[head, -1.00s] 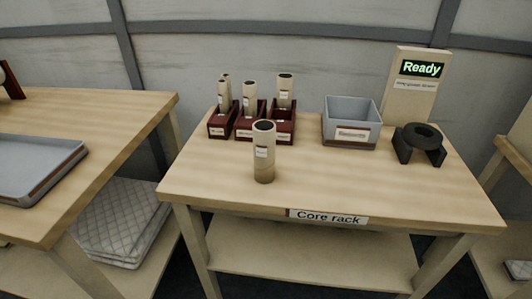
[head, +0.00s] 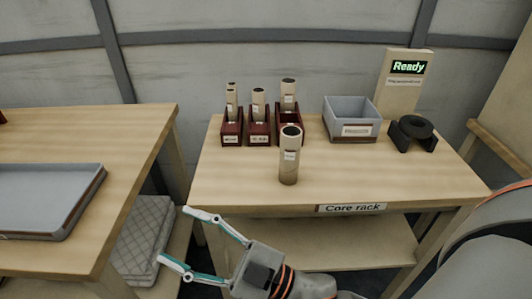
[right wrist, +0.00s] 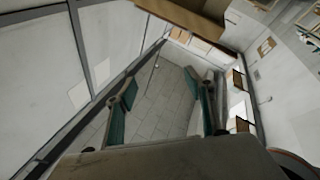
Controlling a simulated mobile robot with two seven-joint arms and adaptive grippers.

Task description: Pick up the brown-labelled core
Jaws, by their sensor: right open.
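A pale cardboard core (head: 289,160) with a dark open top and a small whitish label stands upright alone near the front of the core rack table (head: 232,192). Other pale cores (head: 259,100) stand in several dark red holders (head: 231,133) behind it. The labels are too small for me to tell which one is brown. My right gripper (head: 174,233) is open and empty, low in front of the table's left end and apart from the cores. Its spread fingers also show in the right wrist view (right wrist: 160,95), with only floor between them. My left gripper is not in view.
A grey bin (head: 350,118) and a black cradle-like stand (head: 411,133) are at the table's right, before a "Ready" sign (head: 407,68). Another table (head: 120,135) with a grey tray (head: 45,200) is at left. The rack table's front is mostly clear.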

